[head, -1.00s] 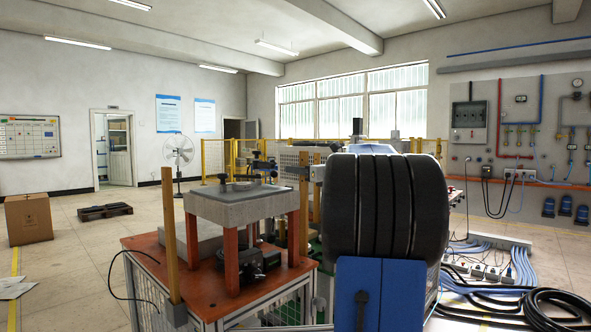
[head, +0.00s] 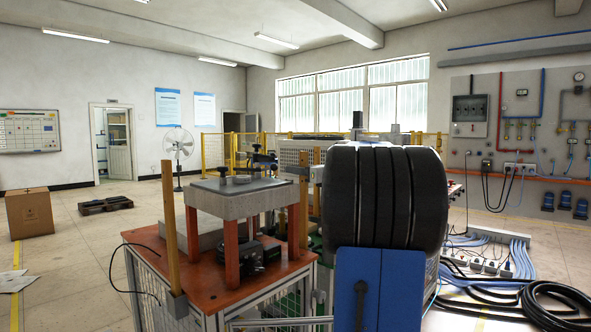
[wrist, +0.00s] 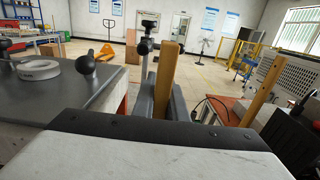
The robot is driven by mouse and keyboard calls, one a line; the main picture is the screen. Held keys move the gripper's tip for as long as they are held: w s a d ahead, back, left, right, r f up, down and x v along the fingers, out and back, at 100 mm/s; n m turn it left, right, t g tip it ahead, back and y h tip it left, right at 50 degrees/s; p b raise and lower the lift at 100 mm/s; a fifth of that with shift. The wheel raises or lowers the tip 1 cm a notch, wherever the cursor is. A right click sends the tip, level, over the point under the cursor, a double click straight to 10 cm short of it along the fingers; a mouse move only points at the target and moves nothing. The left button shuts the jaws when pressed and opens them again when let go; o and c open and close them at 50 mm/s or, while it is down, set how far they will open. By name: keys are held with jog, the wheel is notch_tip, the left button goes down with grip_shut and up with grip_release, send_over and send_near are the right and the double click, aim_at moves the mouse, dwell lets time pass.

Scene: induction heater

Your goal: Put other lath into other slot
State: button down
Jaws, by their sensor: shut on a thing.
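A wooden lath (wrist: 166,78) stands between the grey fingers of my gripper (wrist: 162,100) in the wrist view. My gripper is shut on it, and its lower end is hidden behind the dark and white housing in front. A second lath (wrist: 262,90) stands tilted in the picture at the right of the wrist view. In the head view a lath (head: 170,225) stands upright in a grey slot (head: 177,303) at the orange table's near left corner. I cannot make out my gripper in the head view, and no empty slot is clearly visible.
The orange table (head: 205,285) carries a grey slab (head: 235,203) on orange legs. In the wrist view a grey plate (wrist: 60,95) with a white ring (wrist: 39,69) and black-knobbed clamps lies close left of my gripper. A black cable (head: 125,270) hangs off the table's left side.

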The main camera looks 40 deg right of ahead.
jog(key=c, duration=1.7)
grip_release()
jog(key=s, duration=0.5)
jog(key=s+d, duration=0.1)
jog(key=s, duration=1.1)
jog(key=shift+s+d, duration=0.15)
jog(key=shift+d, duration=0.05)
